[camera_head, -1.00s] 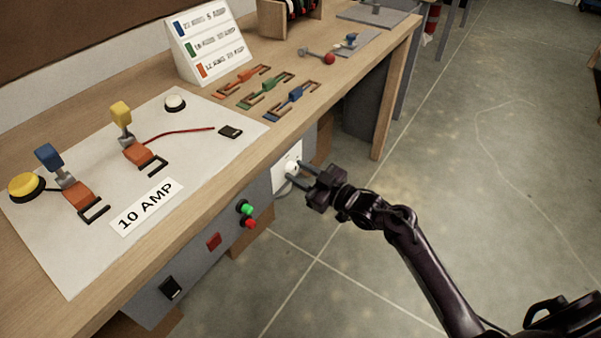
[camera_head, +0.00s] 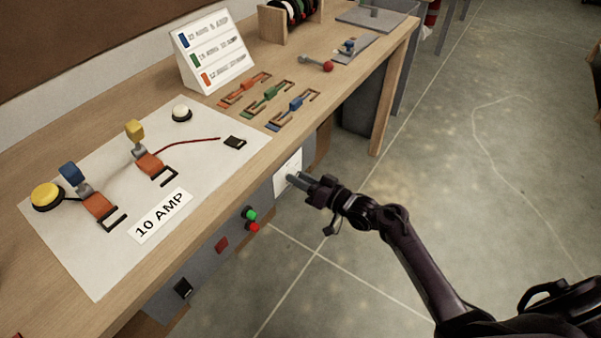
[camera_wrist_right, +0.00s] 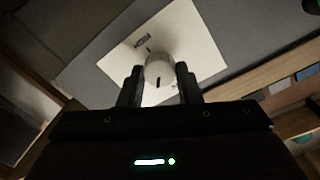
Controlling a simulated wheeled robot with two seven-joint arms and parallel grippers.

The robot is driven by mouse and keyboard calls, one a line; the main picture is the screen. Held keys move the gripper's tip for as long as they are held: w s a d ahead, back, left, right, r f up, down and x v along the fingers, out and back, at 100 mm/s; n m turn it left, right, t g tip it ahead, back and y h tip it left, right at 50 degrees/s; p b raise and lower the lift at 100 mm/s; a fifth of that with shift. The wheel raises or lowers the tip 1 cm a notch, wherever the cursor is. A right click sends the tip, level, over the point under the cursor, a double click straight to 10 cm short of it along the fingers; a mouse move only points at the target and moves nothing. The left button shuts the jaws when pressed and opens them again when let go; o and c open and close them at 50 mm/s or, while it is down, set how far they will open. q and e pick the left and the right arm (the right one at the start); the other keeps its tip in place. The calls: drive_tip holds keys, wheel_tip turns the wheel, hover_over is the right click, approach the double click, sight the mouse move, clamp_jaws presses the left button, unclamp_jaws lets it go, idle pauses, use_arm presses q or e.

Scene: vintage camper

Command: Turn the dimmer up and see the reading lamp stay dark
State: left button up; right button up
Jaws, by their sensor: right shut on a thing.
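The dimmer is a round white knob (camera_wrist_right: 159,68) with a dark mark, on a white plate (camera_wrist_right: 198,40) on the bench's grey front panel. My right gripper (camera_head: 297,180) reaches it from the right in the head view. In the right wrist view, its two fingers (camera_wrist_right: 159,82) stand on either side of the knob, shut on it. In the head view the gripper mostly hides the knob. I cannot tell which thing is the reading lamp. A white dome (camera_head: 181,113) and a yellow dome (camera_head: 46,195) on the white board show no clear glow. My left gripper is out of view.
The white board (camera_head: 95,270) holds clips, a red wire and a "10 AMP" label (camera_head: 160,215). Green (camera_head: 249,213) and red (camera_head: 254,227) buttons sit on the panel, left of my gripper. Coloured fuse holders lie on the wooden bench. The floor to the right is clear.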

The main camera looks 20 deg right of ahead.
drive_tip(key=m, duration=0.1)
drive_tip(key=m+p, duration=0.1)
drive_tip(key=shift+r+m+p, duration=0.25)
drive_tip(key=shift+m+p, duration=0.05)
drive_tip(key=shift+m, duration=0.1)
drive_tip(key=m+p, duration=0.1)
drive_tip(key=m, duration=0.2)
drive_tip(key=shift+w+p, duration=0.1)
drive_tip(key=shift+p, duration=0.3)
drive_tip(key=m+p, duration=0.1)
drive_tip(key=m, duration=0.2)
drive_tip(key=shift+d, duration=0.1)
drive_tip(key=m+p, duration=0.1)
drive_tip(key=m, duration=0.2)
drive_tip(key=m+y, duration=0.1)
drive_tip(key=m, duration=0.2)
drive_tip(key=shift+f+m+g+p, duration=0.15)
drive_tip(key=shift+m+g+p, duration=0.25)
drive_tip(key=shift+f+m, duration=0.15)
drive_tip(key=shift+m, duration=5.15)
